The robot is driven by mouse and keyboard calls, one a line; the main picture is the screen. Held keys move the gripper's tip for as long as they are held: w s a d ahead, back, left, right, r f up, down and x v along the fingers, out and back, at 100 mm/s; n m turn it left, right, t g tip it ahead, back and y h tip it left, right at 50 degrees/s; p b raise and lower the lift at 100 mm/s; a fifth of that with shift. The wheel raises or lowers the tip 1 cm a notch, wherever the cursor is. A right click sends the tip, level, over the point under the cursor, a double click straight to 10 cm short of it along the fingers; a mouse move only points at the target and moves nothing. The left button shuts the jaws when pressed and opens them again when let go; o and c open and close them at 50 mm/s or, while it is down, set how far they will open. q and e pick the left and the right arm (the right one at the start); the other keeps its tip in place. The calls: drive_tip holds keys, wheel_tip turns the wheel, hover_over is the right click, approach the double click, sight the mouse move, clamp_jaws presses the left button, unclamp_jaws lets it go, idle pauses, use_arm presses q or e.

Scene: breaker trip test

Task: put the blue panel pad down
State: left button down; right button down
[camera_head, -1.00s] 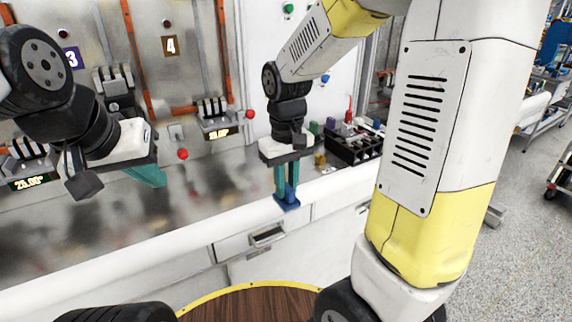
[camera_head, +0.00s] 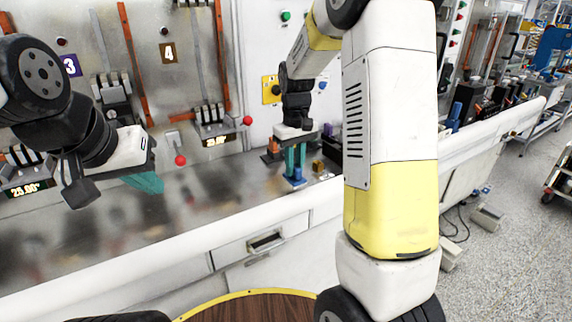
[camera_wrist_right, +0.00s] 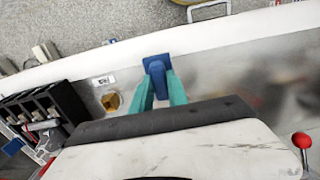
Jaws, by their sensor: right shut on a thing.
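The blue panel pad (camera_head: 295,181) is held between the teal fingers of my right gripper (camera_head: 295,163), low over the right part of the metal bench top. In the right wrist view the pad (camera_wrist_right: 157,65) shows as a blue plate with a raised grip between the two fingertips (camera_wrist_right: 160,85). Whether its underside touches the bench I cannot tell. My left gripper (camera_head: 146,182) hovers over the bench at the left, away from the pad. Its teal fingers are seen from the side and partly hidden, so its opening is unclear.
Red-knobbed levers (camera_head: 180,160) stick out from the wall panels. The bench's white front edge (camera_head: 130,258) lies close. Bench between the grippers is clear.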

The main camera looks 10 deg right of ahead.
sight(296, 171)
drive_tip(key=shift+w+d, duration=0.25)
drive_tip(key=shift+w, duration=0.3)
drive_tip(key=shift+w+d+f, duration=0.1)
drive_tip(key=shift+w+f, duration=0.05)
drive_tip(key=shift+f, duration=0.7)
drive_tip(key=shift+w+d+f, duration=0.1)
drive_tip(key=shift+w+f, duration=0.05)
drive_tip(key=shift+f, duration=0.7)
drive_tip(key=c, duration=1.3)
unclamp_jaws()
drive_tip(key=shift+a, duration=0.1)
drive_tip(key=shift+f, duration=0.1)
